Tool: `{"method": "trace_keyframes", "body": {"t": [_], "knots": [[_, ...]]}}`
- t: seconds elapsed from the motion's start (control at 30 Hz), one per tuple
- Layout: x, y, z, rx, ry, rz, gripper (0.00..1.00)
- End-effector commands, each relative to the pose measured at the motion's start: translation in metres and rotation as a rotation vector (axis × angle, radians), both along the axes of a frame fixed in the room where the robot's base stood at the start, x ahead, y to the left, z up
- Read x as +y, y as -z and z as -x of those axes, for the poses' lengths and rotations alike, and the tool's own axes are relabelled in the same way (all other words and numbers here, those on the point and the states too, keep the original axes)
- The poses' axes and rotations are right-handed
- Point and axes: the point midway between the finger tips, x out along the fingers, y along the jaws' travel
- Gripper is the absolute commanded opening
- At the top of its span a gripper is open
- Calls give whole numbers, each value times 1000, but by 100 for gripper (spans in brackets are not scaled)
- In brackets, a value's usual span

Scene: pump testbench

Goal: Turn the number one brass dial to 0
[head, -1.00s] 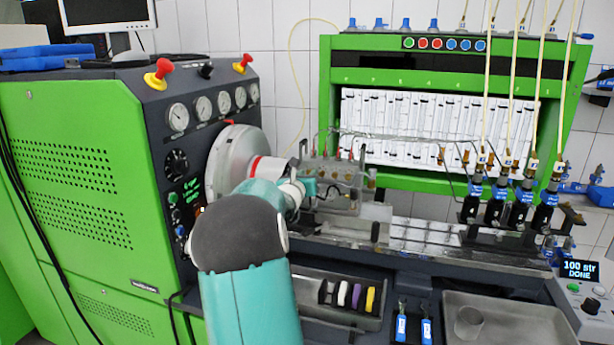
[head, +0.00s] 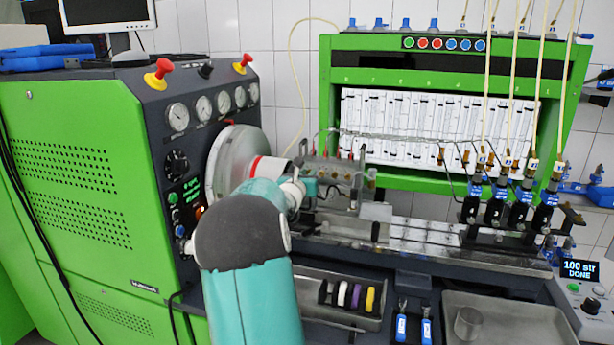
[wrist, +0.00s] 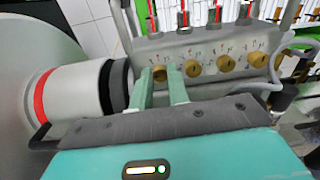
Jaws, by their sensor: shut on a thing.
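Several brass dials stand in a row on the front of a grey pump block (wrist: 205,42) in the wrist view. My gripper (wrist: 161,79) has its two teal fingers around the leftmost brass dial (wrist: 160,73), one on each side, and is shut on it. The fingers partly cover that dial, and its pointer setting cannot be read. The other dials (wrist: 193,68) to the right are free of the gripper. Small marks above the dials are too blurred to read. In the head view the pump block (head: 343,172) is partly behind my arm.
A white and black cylinder with a red band (wrist: 68,92) is close left of my fingers. A large grey disc (head: 232,150) stands beside it. Clear hoses and cables run near the block's right end. A tool tray (head: 318,312) lies below.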

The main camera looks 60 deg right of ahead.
Motion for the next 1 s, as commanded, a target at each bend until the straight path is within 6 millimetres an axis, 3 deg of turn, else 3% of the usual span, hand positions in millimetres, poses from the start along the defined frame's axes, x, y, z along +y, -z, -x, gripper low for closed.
{"method": "trace_keyframes", "body": {"t": [1.0], "knots": [[0, -1, 2, -899, -2, -141, 0]]}}
